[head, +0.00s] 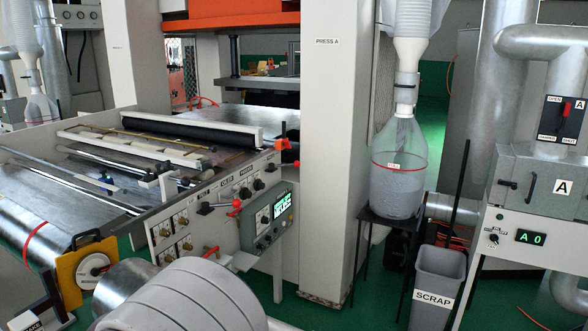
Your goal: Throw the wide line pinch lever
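A control panel (222,209) stands at the near right side of the feed line. A black lever with a red knob (236,203) sticks out from its middle, roughly level. A second red-handled lever (211,252) sits lower down, partly hidden by the pale shape in front. An orange-red handled part (283,145) is higher up by the press column. The panel's labels are too small to read surely, so I cannot tell which lever is the wide line pinch lever. Neither of my grippers is in view.
A grey control box with a lit screen (267,218) juts out beside the panel. A pale grooved rounded shape (190,301) fills the bottom foreground; I cannot tell what it is. A scrap bin (437,278) and a bottle on a stand (398,185) are to the right. Green floor (325,315) shows between.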

